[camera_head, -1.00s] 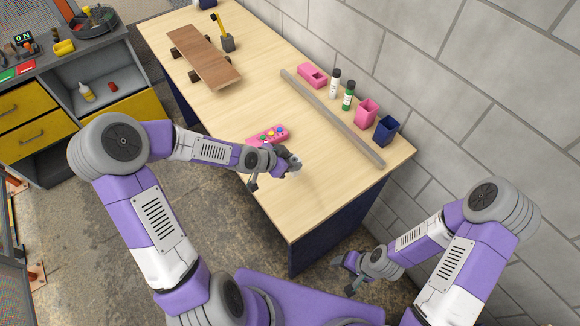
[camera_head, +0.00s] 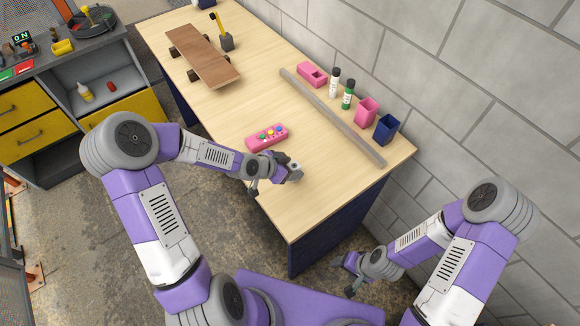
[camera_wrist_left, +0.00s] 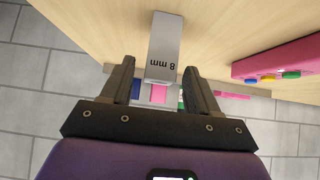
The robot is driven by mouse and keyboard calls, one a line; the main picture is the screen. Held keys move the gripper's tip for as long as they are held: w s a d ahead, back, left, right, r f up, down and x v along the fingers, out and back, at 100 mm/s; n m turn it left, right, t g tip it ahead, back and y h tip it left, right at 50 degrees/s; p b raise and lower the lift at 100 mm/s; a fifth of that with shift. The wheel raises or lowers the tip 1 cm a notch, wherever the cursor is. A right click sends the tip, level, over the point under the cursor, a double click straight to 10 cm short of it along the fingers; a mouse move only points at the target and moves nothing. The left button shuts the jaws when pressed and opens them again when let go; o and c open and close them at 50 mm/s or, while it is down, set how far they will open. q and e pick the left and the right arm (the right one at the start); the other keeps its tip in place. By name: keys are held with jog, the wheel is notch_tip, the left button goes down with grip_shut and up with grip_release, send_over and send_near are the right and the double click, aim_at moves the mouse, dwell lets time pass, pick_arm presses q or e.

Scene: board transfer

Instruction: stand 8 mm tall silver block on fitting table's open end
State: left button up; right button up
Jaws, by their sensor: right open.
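The silver block (camera_wrist_left: 163,48), marked "8 mm", is between the fingers of my left gripper (camera_wrist_left: 160,75) in the left wrist view. A narrow gap seems to show by one finger, but the block has travelled with the gripper. In the head view my left gripper (camera_head: 292,172) is over the near part of the fitting table (camera_head: 310,205), with the small grey block (camera_head: 296,167) at its tip. Whether the block touches the tabletop is unclear. My right gripper (camera_head: 350,275) is open and empty, low beyond the table's near end.
A pink holder with coloured knobs (camera_head: 267,137) lies just behind my left gripper. A long grey bar (camera_head: 335,118) runs along the wall side, with pink and blue cups (camera_head: 386,129) and bottles (camera_head: 347,95) behind it. A wooden board (camera_head: 205,58) is at the far end. The near end is bare.

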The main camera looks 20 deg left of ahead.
pick_arm(q)
jog(key=shift+r, duration=0.1)
jog(key=shift+r+p, duration=0.2)
jog(key=shift+p, duration=0.1)
jog(key=p+v, duration=0.6)
jog(key=v, duration=0.5)
jog(key=shift+s+a+r, duration=0.2)
jog(key=shift+s, duration=0.1)
